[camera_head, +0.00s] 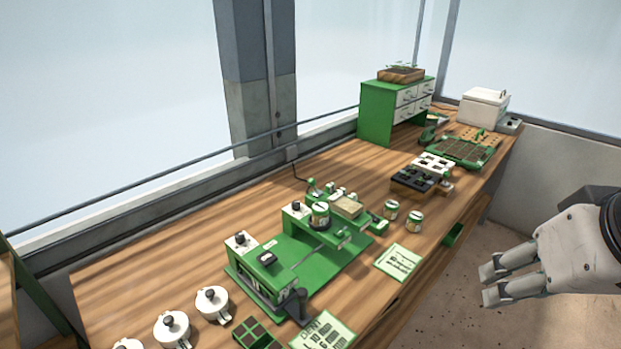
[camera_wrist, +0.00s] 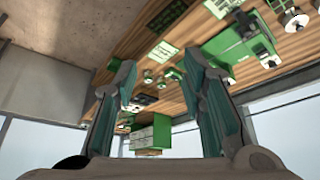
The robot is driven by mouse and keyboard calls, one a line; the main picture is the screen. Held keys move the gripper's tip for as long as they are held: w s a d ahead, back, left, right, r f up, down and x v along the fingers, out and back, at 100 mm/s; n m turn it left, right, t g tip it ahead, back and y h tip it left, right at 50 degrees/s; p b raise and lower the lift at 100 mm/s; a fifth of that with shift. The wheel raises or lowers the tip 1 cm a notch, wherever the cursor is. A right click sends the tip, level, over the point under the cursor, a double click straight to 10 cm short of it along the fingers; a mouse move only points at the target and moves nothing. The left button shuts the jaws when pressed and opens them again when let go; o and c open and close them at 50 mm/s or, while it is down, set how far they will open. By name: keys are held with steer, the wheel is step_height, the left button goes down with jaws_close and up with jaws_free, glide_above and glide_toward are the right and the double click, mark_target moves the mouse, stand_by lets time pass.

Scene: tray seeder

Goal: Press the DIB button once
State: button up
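The green tray seeder (camera_head: 320,262) stands on the wooden bench in the head view. Its near green housing carries a dark raised piece (camera_head: 267,258) with a small pale label behind it, and a white box with a black knob (camera_head: 240,238) beside it. The lettering is too small to tell which part is the DIB button. My gripper (camera_head: 487,285) is off the bench's right side, well apart from the seeder. In the wrist view its two fingers (camera_wrist: 160,68) are spread with nothing between them.
White lidded pots (camera_head: 212,304) stand at the near left of the bench (camera_head: 150,265). Small jars (camera_head: 391,211) and a printed card (camera_head: 398,262) lie right of the seeder. A green drawer cabinet (camera_head: 376,115) stands farther back. Open floor lies between bench and gripper.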

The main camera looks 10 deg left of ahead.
jaws_close()
stand_by(1.1)
